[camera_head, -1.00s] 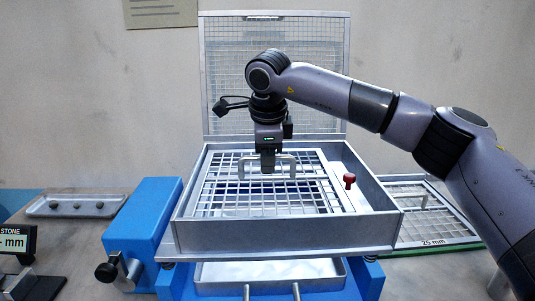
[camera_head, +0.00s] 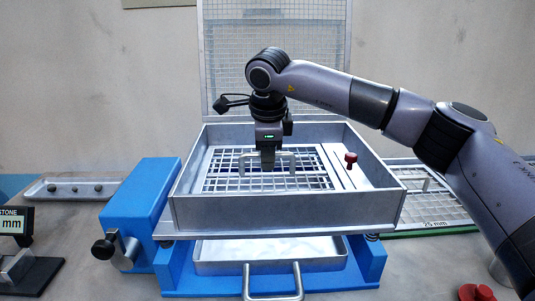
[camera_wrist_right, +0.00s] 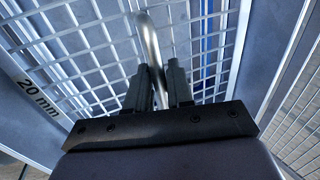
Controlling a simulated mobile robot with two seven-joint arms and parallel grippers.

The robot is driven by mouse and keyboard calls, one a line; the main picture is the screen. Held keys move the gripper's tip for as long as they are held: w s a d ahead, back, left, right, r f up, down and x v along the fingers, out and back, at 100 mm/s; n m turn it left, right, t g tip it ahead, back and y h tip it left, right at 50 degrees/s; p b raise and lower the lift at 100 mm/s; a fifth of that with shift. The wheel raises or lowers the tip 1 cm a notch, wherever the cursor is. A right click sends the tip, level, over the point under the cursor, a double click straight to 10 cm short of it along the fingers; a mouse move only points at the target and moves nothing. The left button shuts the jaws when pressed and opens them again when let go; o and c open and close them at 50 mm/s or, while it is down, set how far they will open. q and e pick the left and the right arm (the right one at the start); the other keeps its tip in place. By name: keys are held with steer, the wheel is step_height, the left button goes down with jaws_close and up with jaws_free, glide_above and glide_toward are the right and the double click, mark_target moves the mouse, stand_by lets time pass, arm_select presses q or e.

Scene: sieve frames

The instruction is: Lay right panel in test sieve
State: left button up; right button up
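The test sieve (camera_head: 285,212) is an open, square grey metal frame on a blue machine. The grid panel (camera_head: 215,178) lies level inside its walls, with an upright bar handle (camera_head: 291,163) at its middle. How closely the panel's underside meets its seat is hidden. My right gripper (camera_head: 267,163) points down at this handle. In the right wrist view, the handle (camera_wrist_right: 147,35) passes between the two black fingers (camera_wrist_right: 160,85), which appear closed on it. That view also shows the panel's grid (camera_wrist_right: 95,55) and a "20 mm" mark. My left gripper is out of view.
A red knob (camera_head: 351,160) stands at the sieve's right inside. A raised mesh lid (camera_head: 275,65) is behind. A "25 mm" grid panel (camera_head: 415,222) lies at right, and a tray of stones (camera_head: 72,190) at left. A pan (camera_head: 270,256) sits below.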

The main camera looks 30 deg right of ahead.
steer(key=o, duration=0.4)
steer(key=shift+r, duration=0.1)
steer(key=shift+f, duration=0.2)
steer(key=v, duration=0.7)
steer(key=shift+r, duration=0.2)
steer(key=shift+r, duration=0.1)
